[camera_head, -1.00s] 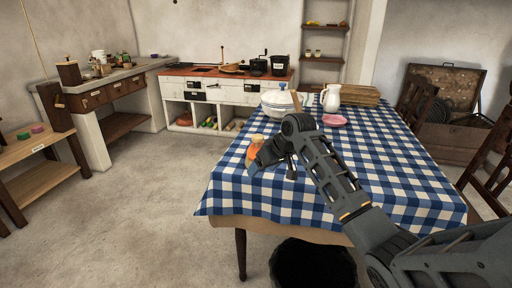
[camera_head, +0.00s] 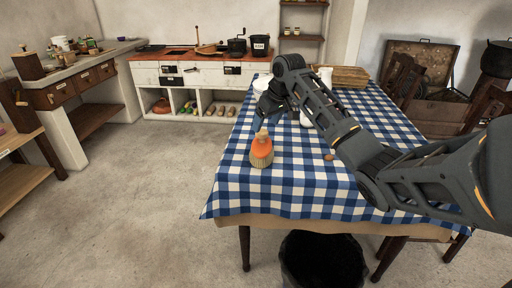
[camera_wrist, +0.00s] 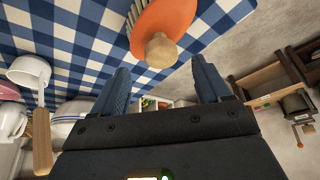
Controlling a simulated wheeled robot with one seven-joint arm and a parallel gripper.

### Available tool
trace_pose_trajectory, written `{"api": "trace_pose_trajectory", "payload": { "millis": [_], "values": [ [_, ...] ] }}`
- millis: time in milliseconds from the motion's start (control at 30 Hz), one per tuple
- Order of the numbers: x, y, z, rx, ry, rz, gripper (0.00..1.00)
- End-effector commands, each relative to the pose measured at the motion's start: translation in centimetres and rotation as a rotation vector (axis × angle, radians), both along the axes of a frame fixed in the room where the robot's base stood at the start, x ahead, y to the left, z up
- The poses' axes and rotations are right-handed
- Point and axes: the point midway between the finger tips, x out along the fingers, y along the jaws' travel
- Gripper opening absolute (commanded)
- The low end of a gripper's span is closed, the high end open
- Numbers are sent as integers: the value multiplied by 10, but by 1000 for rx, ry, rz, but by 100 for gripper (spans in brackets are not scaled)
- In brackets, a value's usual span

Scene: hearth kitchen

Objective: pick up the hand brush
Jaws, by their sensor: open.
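The hand brush (camera_head: 261,152) stands near the left edge of the checked table, with an orange body, pale bristles at the bottom and a wooden knob on top. It also shows in the wrist view (camera_wrist: 165,22) at the top, its knob pointing toward my gripper. My gripper (camera_head: 268,108) is open and empty, a little beyond the brush in the head view. In the wrist view my two fingers (camera_wrist: 160,72) are spread apart, with the knob just past the gap between their tips. Nothing is between the fingers.
The table has a blue-and-white cloth (camera_head: 300,190), largely clear at the front. A white pan with a wooden handle (camera_wrist: 42,145) lies left in the wrist view. A wooden board stack (camera_head: 345,76) is at the back. A dark bin (camera_head: 322,262) stands by the near edge.

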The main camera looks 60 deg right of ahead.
Motion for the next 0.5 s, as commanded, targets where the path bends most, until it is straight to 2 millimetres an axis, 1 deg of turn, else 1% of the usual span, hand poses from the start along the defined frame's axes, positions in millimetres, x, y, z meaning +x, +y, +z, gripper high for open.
{"api": "trace_pose_trajectory", "payload": {
  "millis": [33, 233, 400, 500],
  "values": [
    [2, 0, -6, 1, 4, 0, 76],
    [8, -3, -25, 1, 3, 0, 76],
    [17, -5, -49, 2, 3, 1, 76],
    [21, -7, -58, 1, 2, 0, 76]
  ]
}}
